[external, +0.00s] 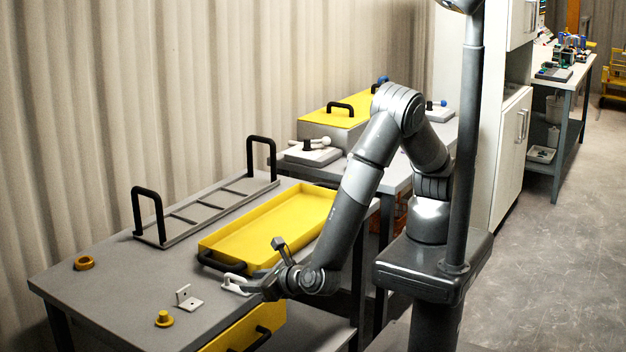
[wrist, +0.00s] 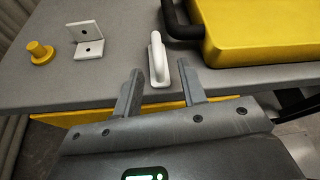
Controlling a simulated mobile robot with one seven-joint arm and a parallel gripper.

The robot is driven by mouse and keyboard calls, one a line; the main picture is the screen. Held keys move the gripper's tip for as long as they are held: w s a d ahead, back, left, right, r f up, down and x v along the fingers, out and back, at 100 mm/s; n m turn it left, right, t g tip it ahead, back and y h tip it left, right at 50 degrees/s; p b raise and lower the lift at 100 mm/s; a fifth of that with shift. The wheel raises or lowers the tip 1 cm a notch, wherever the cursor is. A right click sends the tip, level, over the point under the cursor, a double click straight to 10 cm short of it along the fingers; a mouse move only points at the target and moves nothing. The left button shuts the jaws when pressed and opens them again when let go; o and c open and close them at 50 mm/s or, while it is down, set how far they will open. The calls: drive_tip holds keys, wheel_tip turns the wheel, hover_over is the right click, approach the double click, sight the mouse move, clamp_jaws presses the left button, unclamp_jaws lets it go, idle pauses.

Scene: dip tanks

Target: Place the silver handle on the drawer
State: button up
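The silver handle (external: 235,284), a pale looped piece on a base, stands on the grey tabletop near its front edge. In the wrist view the handle (wrist: 157,58) shows just ahead of and partly between my two fingers. My gripper (wrist: 158,78) is open, with a gap on both sides of the handle. In the external view my gripper (external: 256,284) is low at the table edge, next to the handle. The yellow drawer (external: 232,336) with a black pull is below the tabletop; its yellow front edge (wrist: 60,118) shows under my gripper in the wrist view.
A yellow tray (external: 270,228) with black handles sits close to the handle. A white bracket (external: 187,299), a yellow knob (external: 164,319) and a yellow ring (external: 84,263) lie to the left. A grey rack (external: 205,208) with tall black handles stands behind.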

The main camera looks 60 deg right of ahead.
sight(240, 280)
drive_tip(key=x, duration=0.5)
drive_tip(key=shift+w+a+r, duration=0.1)
drive_tip(key=shift+w+r, duration=0.15)
drive_tip(key=shift+w, duration=0.05)
clamp_jaws()
